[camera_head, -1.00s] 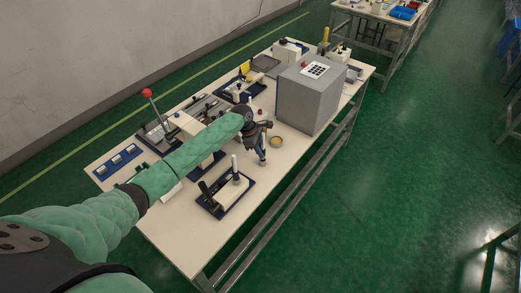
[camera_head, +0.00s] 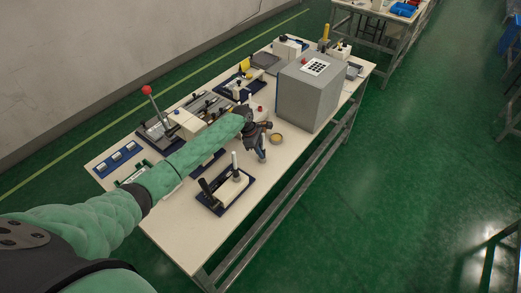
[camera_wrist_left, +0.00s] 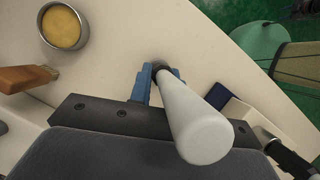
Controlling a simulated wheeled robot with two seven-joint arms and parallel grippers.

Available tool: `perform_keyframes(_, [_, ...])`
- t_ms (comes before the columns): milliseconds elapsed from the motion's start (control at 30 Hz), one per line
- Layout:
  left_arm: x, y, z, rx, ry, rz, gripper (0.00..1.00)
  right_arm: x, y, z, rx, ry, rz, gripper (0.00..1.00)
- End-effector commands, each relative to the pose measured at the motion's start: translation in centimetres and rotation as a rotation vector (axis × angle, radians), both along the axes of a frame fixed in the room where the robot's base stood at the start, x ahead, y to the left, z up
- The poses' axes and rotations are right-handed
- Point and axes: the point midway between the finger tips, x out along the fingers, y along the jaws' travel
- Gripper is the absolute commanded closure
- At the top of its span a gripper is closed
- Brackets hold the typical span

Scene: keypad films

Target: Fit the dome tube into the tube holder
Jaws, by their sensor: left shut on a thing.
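My left gripper (camera_head: 261,153) is low over the near right part of the table, with blue fingertips that also show in the left wrist view (camera_wrist_left: 152,82). It is shut on a pale tube, the dome tube (camera_wrist_left: 200,122), whose dark far end sits between the fingertips. The tube's rounded pale end points towards the wrist camera. The tube holder (camera_head: 233,192), seemingly the dark blue base with a white block, a pale upright post and a black handle, stands left of and nearer than the gripper. The tube is apart from it. My right gripper is not in view.
A round dish with yellow contents (camera_head: 276,139) is just right of the gripper. A large grey box (camera_head: 308,95) stands behind it. A red-knobbed lever fixture (camera_head: 147,91) and other fixtures fill the table's far left. The near edge is mostly clear.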

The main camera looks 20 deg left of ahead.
Motion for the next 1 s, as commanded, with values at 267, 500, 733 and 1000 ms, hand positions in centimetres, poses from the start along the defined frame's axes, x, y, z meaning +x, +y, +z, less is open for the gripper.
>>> perform_keyframes(267, [0.0,0.0,-0.6,0.000,0.000,0.001,1.00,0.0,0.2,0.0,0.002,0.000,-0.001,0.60])
perform_keyframes(500, [0.0,0.0,-0.7,0.000,0.000,0.001,0.56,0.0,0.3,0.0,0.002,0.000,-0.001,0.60])
perform_keyframes(733, [0.0,0.0,-0.7,0.000,0.000,0.001,0.56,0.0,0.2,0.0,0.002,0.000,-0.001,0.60])
perform_keyframes(1000, [0.0,0.9,1.1,-0.001,-0.001,0.000,0.56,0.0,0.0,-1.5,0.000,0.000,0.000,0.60])
